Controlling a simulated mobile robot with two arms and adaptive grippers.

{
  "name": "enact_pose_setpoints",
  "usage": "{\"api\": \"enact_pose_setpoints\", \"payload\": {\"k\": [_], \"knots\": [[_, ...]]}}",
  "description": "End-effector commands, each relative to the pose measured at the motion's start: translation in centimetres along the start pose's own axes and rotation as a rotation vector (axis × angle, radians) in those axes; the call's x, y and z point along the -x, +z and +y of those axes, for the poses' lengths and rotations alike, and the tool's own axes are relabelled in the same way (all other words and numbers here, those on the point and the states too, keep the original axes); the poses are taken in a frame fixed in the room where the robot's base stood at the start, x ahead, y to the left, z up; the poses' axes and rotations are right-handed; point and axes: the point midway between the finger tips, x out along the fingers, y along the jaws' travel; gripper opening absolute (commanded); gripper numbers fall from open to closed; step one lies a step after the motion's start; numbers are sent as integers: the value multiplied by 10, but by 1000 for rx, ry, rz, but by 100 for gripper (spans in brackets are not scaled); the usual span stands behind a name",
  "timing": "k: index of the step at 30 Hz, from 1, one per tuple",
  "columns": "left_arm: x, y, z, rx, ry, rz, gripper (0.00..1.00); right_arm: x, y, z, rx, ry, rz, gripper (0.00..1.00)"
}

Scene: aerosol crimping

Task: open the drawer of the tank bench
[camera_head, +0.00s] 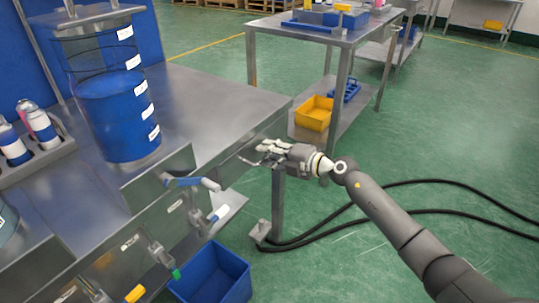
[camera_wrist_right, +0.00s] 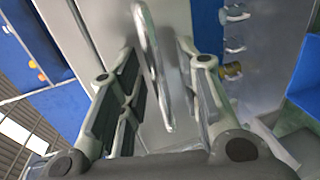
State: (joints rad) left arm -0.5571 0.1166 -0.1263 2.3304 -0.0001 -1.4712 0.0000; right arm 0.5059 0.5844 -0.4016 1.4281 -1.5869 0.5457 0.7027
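The tank bench (camera_head: 215,100) is a grey metal bench at the left of the head view, with a drawer front (camera_head: 232,160) on its right end. A curved metal handle (camera_wrist_right: 150,65) shows in the right wrist view, standing off a plain metal front (camera_wrist_right: 172,30). My right gripper (camera_head: 266,153) is at this drawer front. Its fingers are spread with the handle between them, and gaps show on both sides. The drawer appears shut. The fingers partly hide the handle in the head view. My left gripper is not in view.
A tank of blue liquid (camera_head: 115,115) and a bottle rack (camera_head: 40,160) stand on the bench. Valves (camera_head: 192,183) stick out of its front, above a blue bin (camera_head: 212,275) on the floor. Black cables (camera_head: 400,210) lie on the green floor. Another table (camera_head: 340,38) stands behind.

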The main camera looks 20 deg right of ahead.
Motion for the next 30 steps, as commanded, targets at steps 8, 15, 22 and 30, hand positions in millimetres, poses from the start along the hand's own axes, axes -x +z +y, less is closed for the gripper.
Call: {"api": "enact_pose_setpoints", "payload": {"k": [8,15,22,30], "knots": [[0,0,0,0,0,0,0,0,0,0,0,0,0,21],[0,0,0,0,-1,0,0,0,0,0,0,-1,-1,0],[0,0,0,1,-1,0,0,0,0,-1,0,-1,-1,0],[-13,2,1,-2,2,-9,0,12,1,-3,0,-4,-2,0]]}}
